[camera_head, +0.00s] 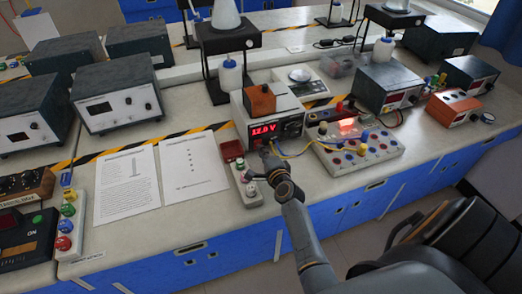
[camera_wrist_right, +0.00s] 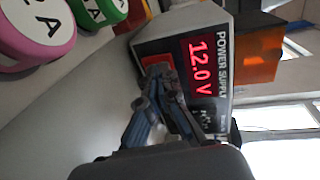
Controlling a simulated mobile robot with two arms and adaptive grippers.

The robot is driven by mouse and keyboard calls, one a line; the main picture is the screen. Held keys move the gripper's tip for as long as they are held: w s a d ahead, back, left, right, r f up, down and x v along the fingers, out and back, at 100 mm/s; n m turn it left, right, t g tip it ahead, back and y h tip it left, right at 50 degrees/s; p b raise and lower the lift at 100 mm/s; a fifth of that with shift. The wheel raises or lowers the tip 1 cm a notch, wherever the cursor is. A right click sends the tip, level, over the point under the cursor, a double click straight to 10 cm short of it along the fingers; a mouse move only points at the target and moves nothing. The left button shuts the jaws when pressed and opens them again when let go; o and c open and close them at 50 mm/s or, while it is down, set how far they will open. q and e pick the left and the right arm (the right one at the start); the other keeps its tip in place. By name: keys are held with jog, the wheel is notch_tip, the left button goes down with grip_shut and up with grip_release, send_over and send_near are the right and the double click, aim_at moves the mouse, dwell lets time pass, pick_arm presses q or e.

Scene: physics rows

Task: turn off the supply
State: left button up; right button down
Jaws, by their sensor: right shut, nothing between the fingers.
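The power supply (camera_head: 262,103) is a light box on the bench with a lit red display reading 12.0 V. In the right wrist view the power supply (camera_wrist_right: 185,60) fills the upper middle, its display and "POWER SUPPLY" label turned sideways. My right gripper (camera_head: 266,154) is at the lower left of the supply's front panel. Its fingers (camera_wrist_right: 158,72) are shut and empty, in front of the panel beside the display. Whether they touch the panel, I cannot tell. My left gripper is out of view.
A board with coloured sockets and a lit red part (camera_head: 355,145) stands right of the supply, joined by yellow and blue wires. A small button box (camera_head: 247,190) sits left of my gripper. Two paper sheets (camera_head: 127,184) lie further left.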

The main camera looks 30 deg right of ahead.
jog(key=shift+w+d+r, duration=0.1)
jog(key=shift+w+d, duration=0.05)
jog(key=shift+w, duration=0.4)
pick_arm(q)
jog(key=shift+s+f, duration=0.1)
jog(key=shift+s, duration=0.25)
